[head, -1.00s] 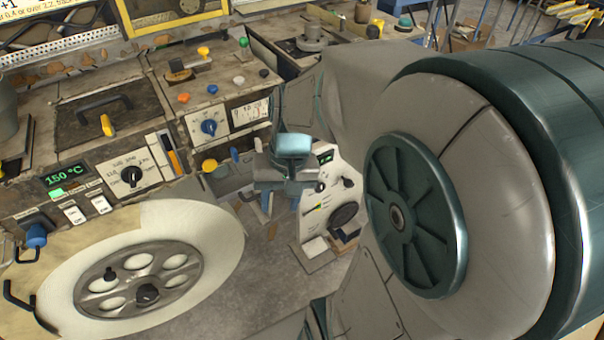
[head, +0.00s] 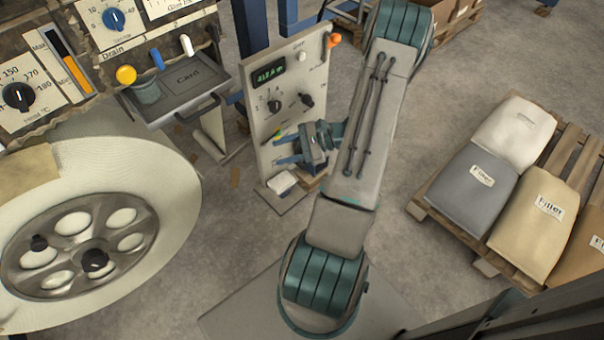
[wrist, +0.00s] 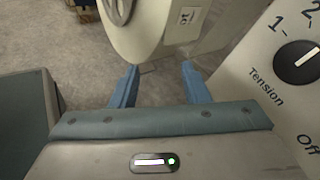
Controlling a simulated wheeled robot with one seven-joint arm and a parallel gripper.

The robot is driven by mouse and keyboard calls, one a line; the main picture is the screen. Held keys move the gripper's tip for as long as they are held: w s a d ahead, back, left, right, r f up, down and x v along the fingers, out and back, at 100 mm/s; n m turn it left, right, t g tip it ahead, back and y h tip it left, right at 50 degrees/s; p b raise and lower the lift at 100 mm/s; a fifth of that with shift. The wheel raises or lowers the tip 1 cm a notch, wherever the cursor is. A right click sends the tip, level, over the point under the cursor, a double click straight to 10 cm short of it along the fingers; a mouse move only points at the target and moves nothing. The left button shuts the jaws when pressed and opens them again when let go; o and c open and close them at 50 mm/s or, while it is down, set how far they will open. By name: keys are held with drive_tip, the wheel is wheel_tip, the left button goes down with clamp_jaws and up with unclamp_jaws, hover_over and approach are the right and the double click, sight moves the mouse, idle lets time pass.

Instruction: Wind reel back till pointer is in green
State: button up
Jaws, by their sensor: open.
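A large pale reel (head: 175,190) stands at the left in the head view, with a grey hub of round holes and two black knobs. An upright control panel (head: 262,110) stands to its right, with a lit display, dials and a small yellow-green mark partly hidden by my gripper. I cannot read a pointer there. My gripper (head: 280,148) is open in front of the panel's lower face. In the wrist view, the blue fingers of my gripper (wrist: 160,85) are spread with nothing between them. A Tension knob (wrist: 297,62) is to their right.
A drawer-like tray (head: 180,90) with a handle juts out left of the panel. A pallet (head: 425,208) of filler sacks stands at the right. A white block (head: 281,182) is at the panel's foot.

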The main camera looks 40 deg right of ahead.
drive_tip(key=s+d+f+m+t+h+b, duration=0.1)
drive_tip(key=d+f+m+t+b, duration=0.1)
drive_tip(key=d+f+m+t, duration=0.3)
drive_tip(key=s+d+f+m+t+h+b, duration=0.1)
drive_tip(key=d+f+m+h+b, duration=0.1)
drive_tip(key=f, duration=0.6)
drive_tip(key=m+t+h+b, duration=0.4)
drive_tip(key=m+h, duration=0.3)
drive_tip(key=m, duration=0.1)
approach(303, 167)
drive_tip(key=shift+h, duration=0.4)
drive_tip(key=shift+w+a+f+b, duration=0.15)
drive_tip(key=shift+w+b, duration=0.35)
drive_tip(key=shift+w, duration=1.3)
drive_tip(key=shift+w+a+f+b, duration=0.1)
drive_tip(key=shift+w+f+b, duration=0.25)
drive_tip(key=shift+w, duration=1.45)
drive_tip(key=shift+w+a+f+b, duration=0.1)
drive_tip(key=shift+w+b, duration=0.5)
drive_tip(key=shift+w, duration=1.15)
clamp_jaws()
